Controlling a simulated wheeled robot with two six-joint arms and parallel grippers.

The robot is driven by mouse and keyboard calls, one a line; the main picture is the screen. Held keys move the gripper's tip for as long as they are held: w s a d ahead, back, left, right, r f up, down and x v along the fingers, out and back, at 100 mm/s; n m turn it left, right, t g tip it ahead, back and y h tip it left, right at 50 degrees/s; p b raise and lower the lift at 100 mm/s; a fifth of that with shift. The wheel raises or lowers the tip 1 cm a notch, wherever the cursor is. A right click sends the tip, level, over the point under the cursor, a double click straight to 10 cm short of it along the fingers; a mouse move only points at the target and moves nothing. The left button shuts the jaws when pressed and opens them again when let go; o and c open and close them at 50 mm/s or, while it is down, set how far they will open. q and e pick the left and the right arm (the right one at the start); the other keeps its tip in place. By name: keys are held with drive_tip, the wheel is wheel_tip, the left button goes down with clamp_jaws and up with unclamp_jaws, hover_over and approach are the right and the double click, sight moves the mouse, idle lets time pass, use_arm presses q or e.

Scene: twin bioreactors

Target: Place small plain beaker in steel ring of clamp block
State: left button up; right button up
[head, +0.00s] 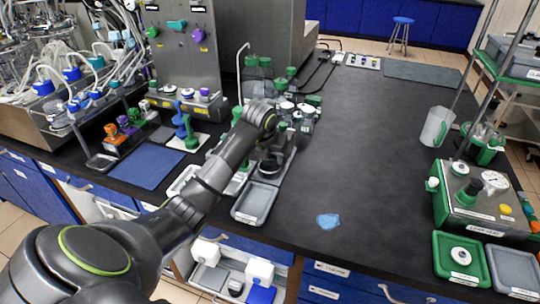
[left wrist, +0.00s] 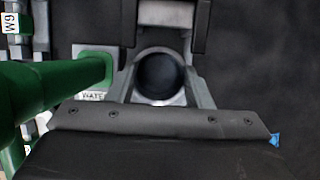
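My left gripper (head: 270,165) points down at the end of my left arm, low over the row of labware left of the table's middle. In the left wrist view a round, dark-centred shape with a pale rim (left wrist: 160,76) lies between two grey side pieces. I cannot tell whether it is the small plain beaker or the steel ring, nor whether the gripper touches it. The clamp block is not clearly made out; my arm hides part of that area. My right gripper is not in view.
A grey tray (head: 255,203) lies in front of the gripper. Green-capped bottles (head: 258,77) stand behind it. A blue mat (head: 150,166) lies left, and a clear pitcher (head: 437,127) and a green-trimmed device (head: 485,205) stand right. The dark tabletop (head: 370,160) is mostly clear.

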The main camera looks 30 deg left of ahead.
sight(266, 171)
use_arm(q)
drive_tip(key=o, duration=0.4)
drive_tip(key=shift+c, duration=0.2)
drive_tip(key=shift+r, duration=0.25)
drive_tip(key=shift+s+r, duration=0.1)
drive_tip(key=shift+r, duration=0.25)
drive_tip(key=p+v, duration=0.2)
drive_tip(key=v, duration=0.9)
